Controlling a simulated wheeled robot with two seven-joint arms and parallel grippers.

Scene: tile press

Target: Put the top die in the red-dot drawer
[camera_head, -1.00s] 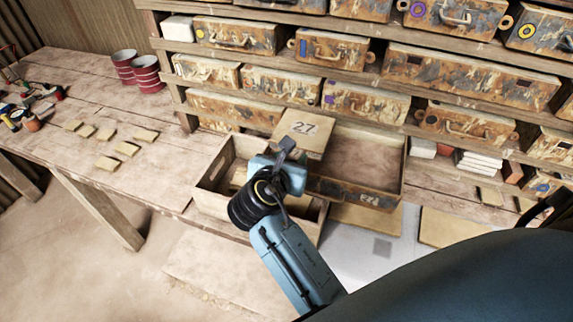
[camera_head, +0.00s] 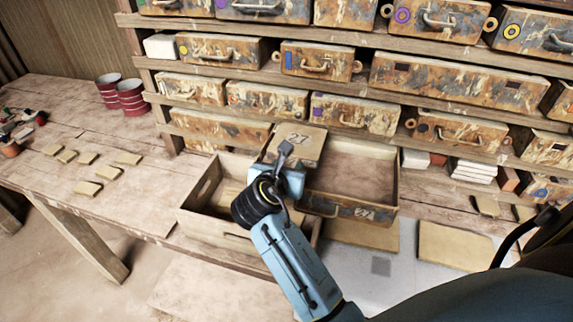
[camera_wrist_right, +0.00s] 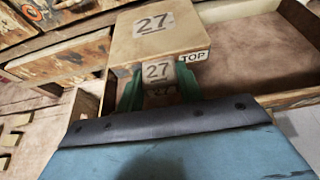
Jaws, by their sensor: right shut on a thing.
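The top die is a pale wooden block (camera_head: 299,140) marked 27. In the right wrist view it (camera_wrist_right: 158,33) also shows 27 on its side and a TOP label. My right gripper (camera_wrist_right: 160,92) is shut on the near side of the block, with a green finger on each side. In the head view the gripper (camera_head: 288,174) is partly hidden by its wrist. The block is at the left edge of an open drawer (camera_head: 330,207), whose visible floor is bare. I cannot make out a red dot on that drawer's front. My left gripper is not in view.
An open wooden crate (camera_head: 203,190) stands left of the drawer. Shelves of closed, colour-marked drawers (camera_head: 355,114) rise behind. Flat wooden plates (camera_head: 455,247) lie right of the open drawer. Red-striped tins (camera_head: 131,98) and small tiles (camera_head: 86,188) are on the left bench.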

